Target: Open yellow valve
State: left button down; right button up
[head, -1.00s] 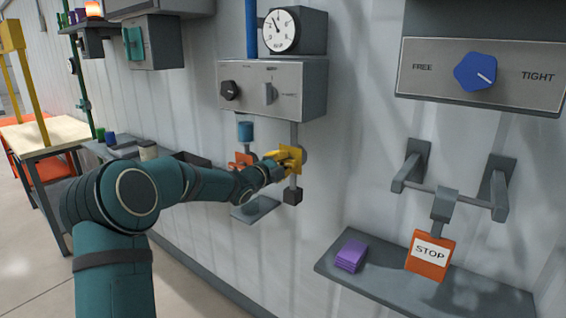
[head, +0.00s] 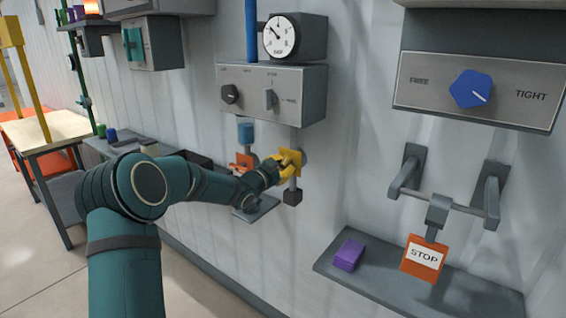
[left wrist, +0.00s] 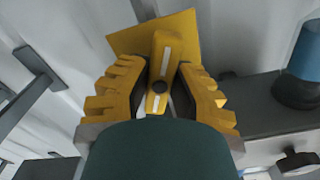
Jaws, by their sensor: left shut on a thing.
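The yellow valve (head: 292,157) is on the grey wall below a control box and gauge, on a pipe with a dark block at its lower end. My left gripper (head: 283,170) is at the valve, its yellow fingers closed around the handle. In the left wrist view, the yellow handle (left wrist: 160,70) with a white stripe sits between the two fingers of the left gripper (left wrist: 160,90). A square yellow plate (left wrist: 185,30) shows behind it. The fingers hide part of the handle in the head view. My right gripper is not in view.
A control box (head: 300,92) with a knob and switch is above the valve, with a gauge (head: 281,36) over it. A blue cylinder (head: 246,133) and orange part (head: 243,161) are left of it.

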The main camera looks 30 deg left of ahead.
pick_arm(q)
jog(key=n+p, duration=0.2)
jog(key=n, duration=0.2)
jog(key=shift+r+n, duration=0.15)
jog(key=shift+n, duration=0.55)
jog(key=c, duration=0.8)
grip_release()
jog(key=s, duration=0.8)
jog(key=s+a, duration=0.1)
jog(key=s, duration=0.3)
